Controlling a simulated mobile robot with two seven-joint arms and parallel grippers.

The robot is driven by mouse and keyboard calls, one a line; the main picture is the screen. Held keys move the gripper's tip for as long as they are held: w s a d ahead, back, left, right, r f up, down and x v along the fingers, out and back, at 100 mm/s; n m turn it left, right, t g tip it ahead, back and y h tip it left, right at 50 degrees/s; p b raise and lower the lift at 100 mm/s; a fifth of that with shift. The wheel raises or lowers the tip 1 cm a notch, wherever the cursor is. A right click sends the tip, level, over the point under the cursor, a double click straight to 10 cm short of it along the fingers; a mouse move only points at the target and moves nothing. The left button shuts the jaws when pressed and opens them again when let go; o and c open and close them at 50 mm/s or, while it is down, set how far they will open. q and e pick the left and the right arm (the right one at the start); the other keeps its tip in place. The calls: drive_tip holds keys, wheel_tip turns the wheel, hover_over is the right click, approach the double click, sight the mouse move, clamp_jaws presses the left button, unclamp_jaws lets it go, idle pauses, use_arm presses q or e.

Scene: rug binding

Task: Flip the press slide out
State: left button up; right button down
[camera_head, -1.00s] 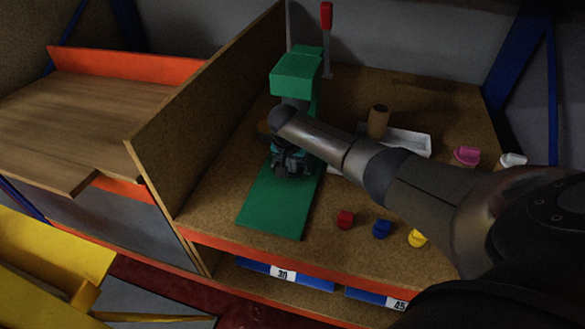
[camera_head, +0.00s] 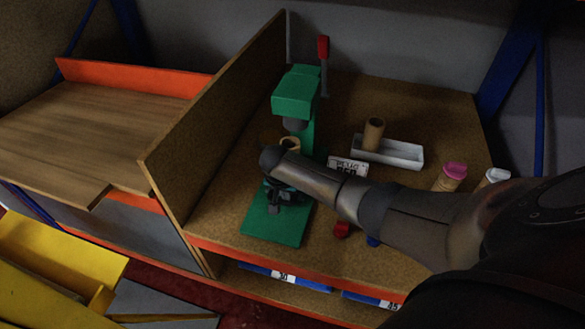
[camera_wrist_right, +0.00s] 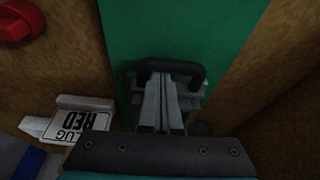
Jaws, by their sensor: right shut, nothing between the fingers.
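My right gripper (camera_head: 276,204) is low over this plate, in front of the press head. In the right wrist view its shut, empty fingers (camera_wrist_right: 163,95) point at a black loop-shaped handle (camera_wrist_right: 190,68), with the tips close to or inside the loop. I cannot tell whether they touch. My forearm hides most of the slide. A tan ring-shaped piece (camera_head: 290,144) shows below the press head. My left gripper is not in view.
A red-handled lever (camera_head: 323,48) rises behind the press. A white tray (camera_head: 400,153) with a brown tube (camera_head: 373,133) stands right of it. A label card (camera_head: 347,166), a red plug (camera_head: 341,231) and capped tubes (camera_head: 450,178) lie near my arm. The tan divider (camera_head: 205,140) bounds the left.

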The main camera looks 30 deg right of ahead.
drive_tip(key=s+a+p, duration=0.6)
drive_tip(key=a, duration=0.1)
drive_tip(key=shift+a, duration=0.1)
use_arm(q)
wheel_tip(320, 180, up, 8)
drive_tip(key=p, duration=0.1)
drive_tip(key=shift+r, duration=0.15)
use_arm(e)
drive_tip(key=shift+s+a, duration=0.7)
drive_tip(key=shift+a, duration=0.05)
drive_tip(key=shift+f, duration=0.1)
